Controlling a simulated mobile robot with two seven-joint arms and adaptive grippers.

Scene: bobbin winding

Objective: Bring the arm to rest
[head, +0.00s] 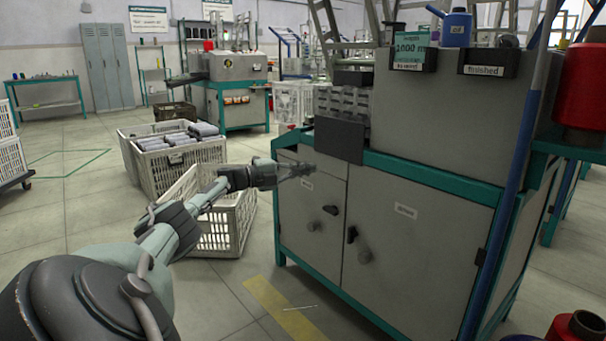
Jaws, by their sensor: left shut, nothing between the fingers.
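My left arm reaches in from the lower left of the head view. Its gripper (298,171) is shut and empty, in front of the grey cabinet front of the winding machine (425,232). Whether the fingertips touch the cabinet I cannot tell. The arm passes over a white crate (241,219) on the floor. My right gripper is not in view.
A second white crate (150,172) holding grey items stands behind. The machine carries a "finished" label (484,71), a blue can (457,28) and a large red spool (581,88). Red spools (577,328) show at bottom right.

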